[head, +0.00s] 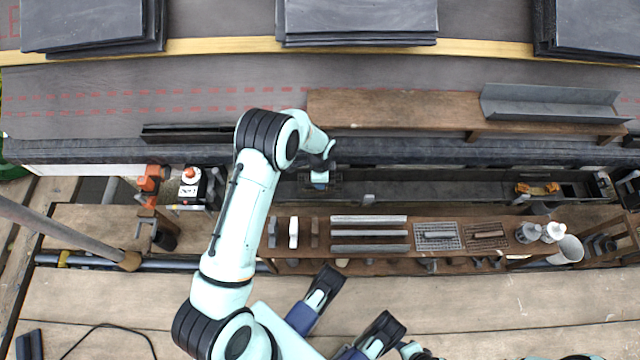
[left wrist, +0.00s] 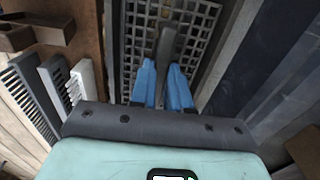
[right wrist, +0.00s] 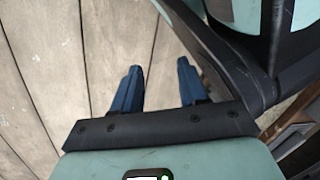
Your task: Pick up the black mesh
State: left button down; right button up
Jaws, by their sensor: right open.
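The black mesh (left wrist: 195,25) is a dark rectangular grid with a grey bar (left wrist: 167,45) along its middle. In the head view the mesh (head: 335,185) lies in the dark trough, partly hidden under my left gripper (head: 320,180). In the left wrist view the blue fingers of my left gripper (left wrist: 161,70) point down at the mesh, one on each side of the bar. I cannot tell whether they press on it. My right gripper (head: 352,308) is open and empty over the planks; its fingers also show apart in the right wrist view (right wrist: 158,75).
A brown shelf (head: 370,222) in front of the trough holds grey strips, brushes and two lighter meshes (head: 437,236). A brown bench (head: 400,108) with a grey metal channel (head: 550,105) stands behind. Slate stacks (head: 360,18) lie on the roof. The planks in front are mostly clear.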

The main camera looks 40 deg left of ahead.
pick_arm(q)
jog(key=shift+r, duration=0.1)
notch_tip(320, 180, up, 20)
jog(key=p, duration=0.5)
pick_arm(e)
jog(key=w+a+r+t, duration=0.1)
jog(key=w+r, duration=0.3)
jog(key=r, duration=0.4)
jog(key=shift+a+n+t, duration=0.3)
jog(key=shift+a+t, duration=0.1)
jog(key=shift+a, duration=0.35)
pick_arm(q)
jog(key=c, duration=1.7)
grip_release()
grip_shut()
